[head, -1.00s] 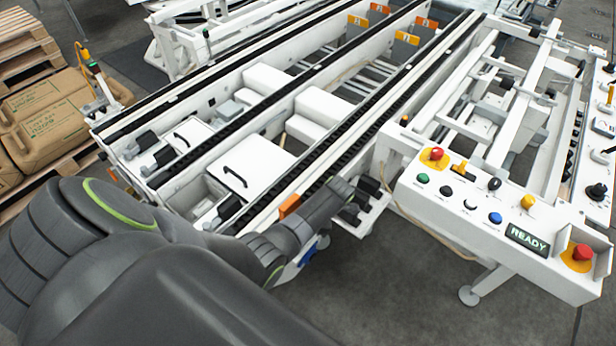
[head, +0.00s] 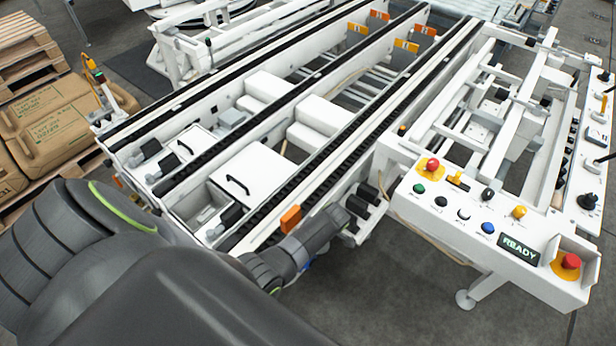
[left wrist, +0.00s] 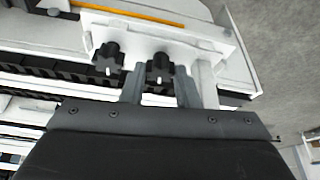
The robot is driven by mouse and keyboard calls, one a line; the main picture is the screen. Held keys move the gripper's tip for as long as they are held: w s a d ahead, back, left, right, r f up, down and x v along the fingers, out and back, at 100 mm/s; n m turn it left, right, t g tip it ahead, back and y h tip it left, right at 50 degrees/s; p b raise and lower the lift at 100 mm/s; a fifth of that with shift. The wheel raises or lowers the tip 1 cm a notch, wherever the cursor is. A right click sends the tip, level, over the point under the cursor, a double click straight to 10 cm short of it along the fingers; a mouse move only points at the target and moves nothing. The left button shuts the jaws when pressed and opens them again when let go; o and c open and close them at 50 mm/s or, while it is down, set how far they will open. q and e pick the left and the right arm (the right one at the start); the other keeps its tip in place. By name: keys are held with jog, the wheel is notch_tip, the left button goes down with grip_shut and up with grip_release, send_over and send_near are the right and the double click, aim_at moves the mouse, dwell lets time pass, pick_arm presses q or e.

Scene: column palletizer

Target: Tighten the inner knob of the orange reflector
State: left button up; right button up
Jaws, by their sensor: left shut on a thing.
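The orange reflector (head: 291,218) is on the near end of the white conveyor frame in the head view. In the left wrist view it is a long orange strip (left wrist: 125,14) on a white bracket (left wrist: 205,40). Two black star-shaped knobs are on this bracket: one knob (left wrist: 107,58) stands free at the left, the other knob (left wrist: 159,68) is between my fingers. My left gripper (left wrist: 160,85) is shut on that right-hand knob. My right gripper is not in view.
A white control panel (head: 470,225) with buttons and a READY display stands to the right. More orange reflectors (head: 406,46) are at the far end. Sacks on a pallet (head: 60,115) are at the left.

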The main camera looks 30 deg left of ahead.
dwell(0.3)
pick_arm(q)
jog(key=o, duration=1)
